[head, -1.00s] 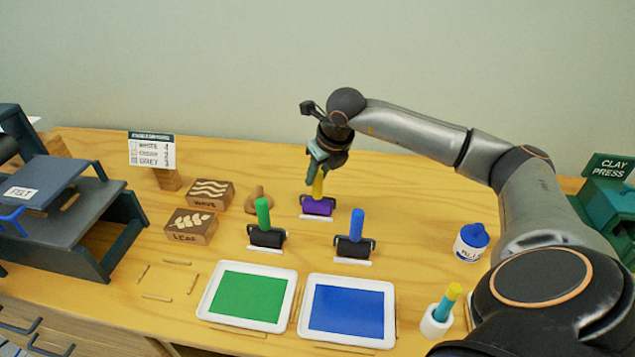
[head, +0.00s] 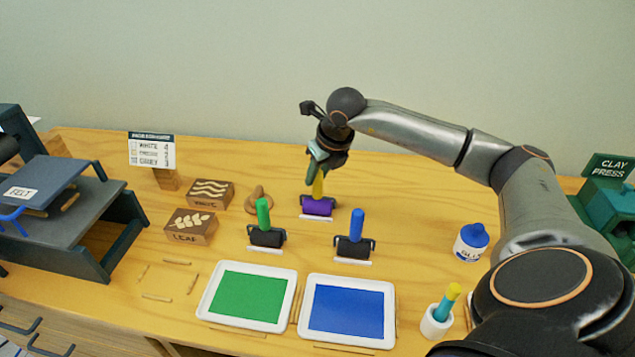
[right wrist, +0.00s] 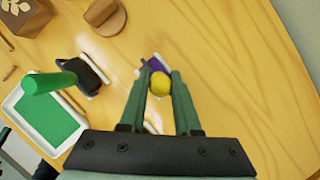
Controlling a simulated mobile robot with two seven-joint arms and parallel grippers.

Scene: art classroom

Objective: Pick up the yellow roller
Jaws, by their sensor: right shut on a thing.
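The yellow roller (head: 318,188) has an upright yellow handle and a purple drum (head: 318,207). It stands on a small white rest at the back middle of the table. My right gripper (head: 316,172) is above it, pointing down, with its fingers around the handle. In the right wrist view the round yellow handle top (right wrist: 160,84) sits between the two fingers of my right gripper (right wrist: 160,90), which are shut on it. The purple drum (right wrist: 154,64) shows partly behind the fingers. My left gripper is not in view.
A green-handled roller (head: 265,228) and a blue-handled roller (head: 355,238) stand in front. Green (head: 248,294) and blue (head: 347,308) ink trays lie nearer. Wooden blocks (head: 191,225) are at left, a glue bottle (head: 472,243) and a cup (head: 437,321) at right. The back right table is clear.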

